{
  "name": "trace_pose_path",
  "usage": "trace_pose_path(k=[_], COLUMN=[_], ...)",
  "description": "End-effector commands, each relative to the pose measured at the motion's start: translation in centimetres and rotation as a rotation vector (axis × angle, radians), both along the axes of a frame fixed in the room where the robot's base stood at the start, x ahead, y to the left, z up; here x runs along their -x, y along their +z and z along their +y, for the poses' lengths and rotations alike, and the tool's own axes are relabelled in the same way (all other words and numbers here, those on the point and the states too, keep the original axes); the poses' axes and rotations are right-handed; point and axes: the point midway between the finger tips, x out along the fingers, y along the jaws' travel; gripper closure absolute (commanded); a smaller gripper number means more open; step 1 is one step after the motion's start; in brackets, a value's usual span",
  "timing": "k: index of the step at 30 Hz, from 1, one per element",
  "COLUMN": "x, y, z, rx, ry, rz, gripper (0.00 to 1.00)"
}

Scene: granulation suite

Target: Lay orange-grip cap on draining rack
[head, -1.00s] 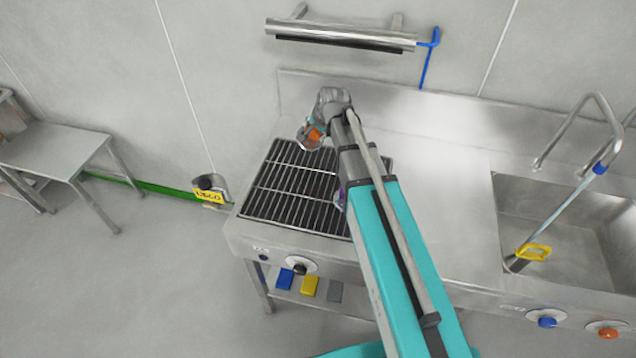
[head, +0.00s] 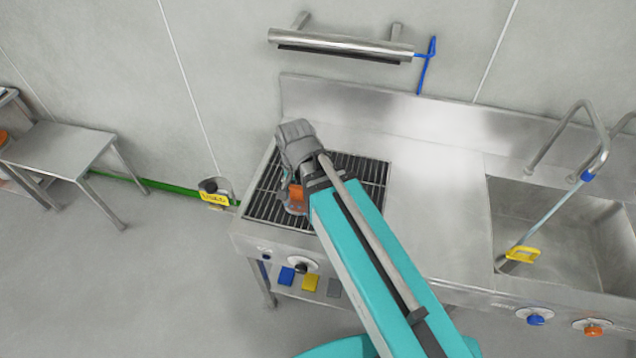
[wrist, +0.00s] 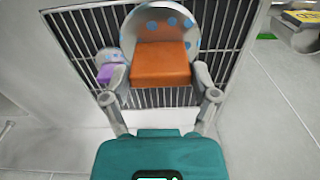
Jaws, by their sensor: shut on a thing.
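The orange-grip cap (wrist: 160,66) is a pale grey disc with blue dots and an orange block as its grip. In the wrist view my gripper (wrist: 161,80) has a finger on each side of the orange block and is shut on it. In the head view my gripper (head: 294,182) is low over the left part of the draining rack (head: 372,172), with the orange grip (head: 297,195) below the wrist. The rack is a dark tray with metal bars. I cannot tell whether the cap touches the bars.
A smaller purple-grip cap (wrist: 108,70) with blue dots lies on the rack, left of the held cap in the wrist view; my arm hides it in the head view. The steel counter (head: 430,190) is clear up to the sink (head: 560,215). A rail (head: 340,45) hangs on the wall.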

Motion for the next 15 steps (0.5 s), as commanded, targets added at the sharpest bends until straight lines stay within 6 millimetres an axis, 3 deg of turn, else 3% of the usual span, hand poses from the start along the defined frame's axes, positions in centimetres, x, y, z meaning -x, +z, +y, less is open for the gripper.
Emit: trace_pose_path(k=[15], x=[-0.03], y=[-0.17], z=[0.05], rx=[0.008], ry=[0.005], rz=[0.008], gripper=[0.84])
